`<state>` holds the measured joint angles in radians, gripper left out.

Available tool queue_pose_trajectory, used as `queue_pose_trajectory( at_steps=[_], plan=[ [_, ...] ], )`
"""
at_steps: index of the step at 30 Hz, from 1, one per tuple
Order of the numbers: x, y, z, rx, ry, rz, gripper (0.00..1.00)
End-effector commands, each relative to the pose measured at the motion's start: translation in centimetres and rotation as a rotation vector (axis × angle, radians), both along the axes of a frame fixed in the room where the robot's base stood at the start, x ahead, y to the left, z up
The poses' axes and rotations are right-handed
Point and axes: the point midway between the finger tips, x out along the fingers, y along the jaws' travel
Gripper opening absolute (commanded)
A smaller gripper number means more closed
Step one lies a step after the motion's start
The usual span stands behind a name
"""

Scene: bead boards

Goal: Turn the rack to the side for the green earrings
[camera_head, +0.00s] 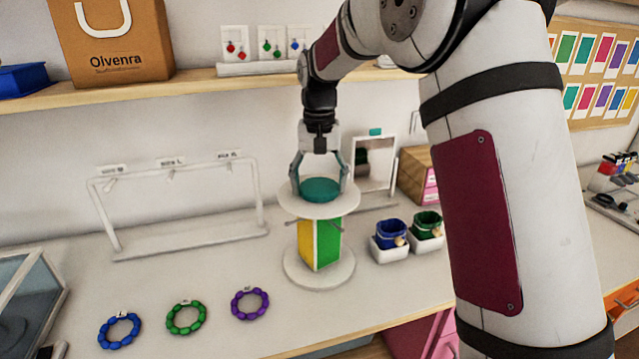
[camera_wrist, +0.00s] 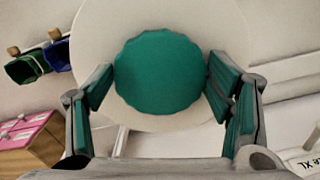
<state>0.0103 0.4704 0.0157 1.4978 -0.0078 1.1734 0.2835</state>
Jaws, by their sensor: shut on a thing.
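The rack (camera_head: 329,243) stands on the table with a white round base, a green face and a yellow face toward the head camera, and a white disc on top. Its teal knob (camera_head: 319,189) sits on the disc. My gripper (camera_head: 320,183) is above the rack, pointing down, and shut on the knob. In the wrist view the knob (camera_wrist: 160,72) lies between my two teal-padded fingers (camera_wrist: 160,85), over the white disc (camera_wrist: 95,35). Green earrings (camera_head: 271,47) show on a card on the shelf, between red and blue ones. The rack's far faces are hidden.
A white bar stand (camera_head: 178,180) stands left of the rack. Blue (camera_head: 390,236) and green (camera_head: 428,226) pouches in white trays stand close on its right. Blue, green and purple bead rings (camera_head: 185,317) lie in front left. A small mirror (camera_head: 377,160) stands behind.

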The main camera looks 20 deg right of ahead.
Motion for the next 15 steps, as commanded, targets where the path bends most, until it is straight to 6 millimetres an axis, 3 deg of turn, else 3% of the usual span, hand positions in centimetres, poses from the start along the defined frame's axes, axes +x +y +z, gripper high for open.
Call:
queue_pose_trajectory(
  at_steps=[15],
  plan=[
    [0.03, 0.21, -0.14, 0.000, 0.003, -0.281, 0.23]
  ],
)
